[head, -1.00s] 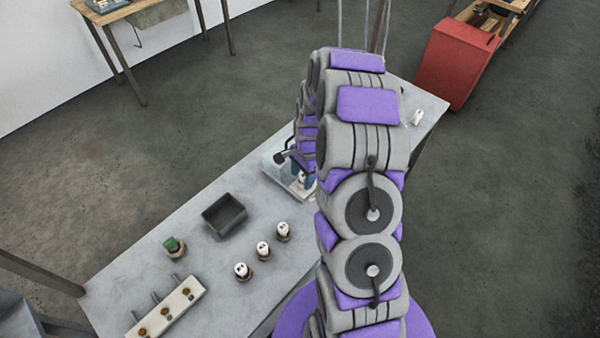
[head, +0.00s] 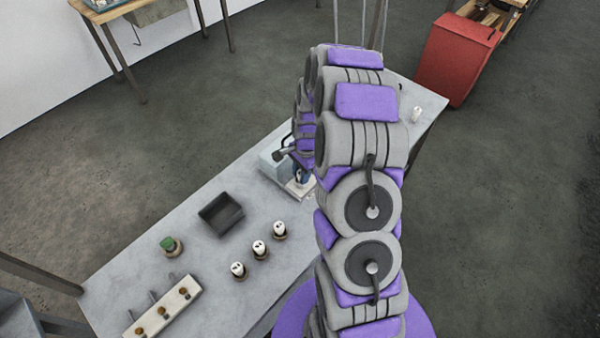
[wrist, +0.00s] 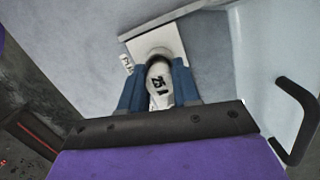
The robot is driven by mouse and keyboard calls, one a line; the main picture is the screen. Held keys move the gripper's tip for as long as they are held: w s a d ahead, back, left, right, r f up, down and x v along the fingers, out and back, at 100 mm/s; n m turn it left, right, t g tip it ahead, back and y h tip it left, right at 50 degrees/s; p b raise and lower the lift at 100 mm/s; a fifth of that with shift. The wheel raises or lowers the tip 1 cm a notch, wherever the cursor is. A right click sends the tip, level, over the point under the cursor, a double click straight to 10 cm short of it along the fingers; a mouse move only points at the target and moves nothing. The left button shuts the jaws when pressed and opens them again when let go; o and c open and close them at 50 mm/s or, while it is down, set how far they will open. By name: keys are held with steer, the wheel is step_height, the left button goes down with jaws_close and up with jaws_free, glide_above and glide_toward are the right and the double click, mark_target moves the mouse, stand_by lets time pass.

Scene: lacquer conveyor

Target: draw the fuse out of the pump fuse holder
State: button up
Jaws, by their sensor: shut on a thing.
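My gripper (wrist: 158,90) has its blue fingers closed on a white fuse (wrist: 160,82) with dark markings, seen in the wrist view. The fuse's far end meets a dark round socket on the pale square base of the pump fuse holder (wrist: 176,36). I cannot tell how deep the fuse sits in it. In the head view my gripper (head: 299,178) is low over the holder at the table's far middle, partly hidden by my arm. A pale box with a clear cover (head: 272,158) is beside it.
Three white fuses in round bases, the middle one here (head: 260,248), stand on the grey table (head: 190,215). A black tray (head: 221,213), a green-topped piece (head: 169,244) and a pale block with brass fittings (head: 163,310) are further left. A dark handle (wrist: 298,115) is right of my gripper.

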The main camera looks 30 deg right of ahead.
mark_target(299, 173)
jaws_close()
steer(key=shift+r, duration=0.1)
steer(key=shift+a+r+p, duration=0.1)
steer(key=shift+r+p, duration=1.1)
steer(key=shift+r, duration=1.7)
steer(key=shift+r+p, duration=0.55)
steer(key=shift+r, duration=0.9)
